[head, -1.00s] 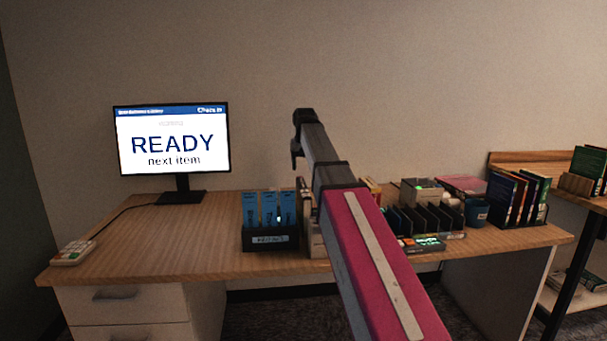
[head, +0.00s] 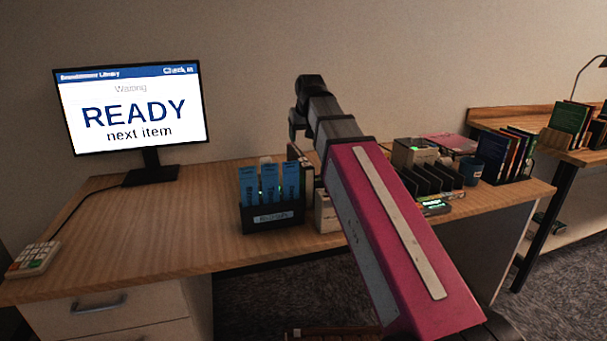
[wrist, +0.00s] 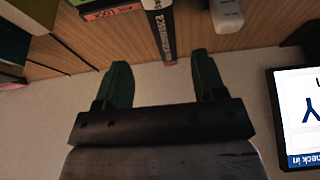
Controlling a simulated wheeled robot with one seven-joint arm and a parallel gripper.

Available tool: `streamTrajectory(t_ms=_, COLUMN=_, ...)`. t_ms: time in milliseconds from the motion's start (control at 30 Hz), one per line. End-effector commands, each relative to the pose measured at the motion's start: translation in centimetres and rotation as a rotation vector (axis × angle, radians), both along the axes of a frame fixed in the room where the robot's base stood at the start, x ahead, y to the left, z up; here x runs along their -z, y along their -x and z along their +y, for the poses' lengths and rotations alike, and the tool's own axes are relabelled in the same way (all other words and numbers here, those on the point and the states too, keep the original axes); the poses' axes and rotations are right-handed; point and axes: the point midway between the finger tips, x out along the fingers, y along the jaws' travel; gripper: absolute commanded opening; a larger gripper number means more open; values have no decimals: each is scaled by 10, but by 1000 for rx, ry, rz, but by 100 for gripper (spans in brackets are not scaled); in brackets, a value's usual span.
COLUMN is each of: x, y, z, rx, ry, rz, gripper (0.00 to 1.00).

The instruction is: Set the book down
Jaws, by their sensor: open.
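My gripper (wrist: 160,60) is open in the wrist view, with its two dark green fingers wide apart and nothing pinched between them. A dark-spined book (wrist: 160,25) with pale lettering is at the top of that view. Its near end lies between the lines of the fingertips, with gaps on both sides. I cannot tell its exact distance. In the head view an upright, thin book-like edge (head: 307,168) shows just behind the blue card holder, partly hidden by my arm. My fingers are hidden there.
A black holder with blue cards (head: 272,214) stands on the desk (head: 190,225), left of my arm. A monitor (head: 132,108) reads READY. A keypad (head: 33,259) sits front left. Black slots (head: 433,180) and a row of books (head: 507,155) stand right. Left-centre desk is clear.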

Motion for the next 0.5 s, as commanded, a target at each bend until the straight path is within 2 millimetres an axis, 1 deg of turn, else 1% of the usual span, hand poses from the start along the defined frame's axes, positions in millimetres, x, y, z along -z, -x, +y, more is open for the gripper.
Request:
streamTrajectory(t_ms=300, x=37, y=-15, z=4, rx=1, ry=0, rz=3, gripper=64)
streamTrajectory(t_ms=500, x=45, y=-18, z=5, rx=1, ry=1, rz=1, gripper=64)
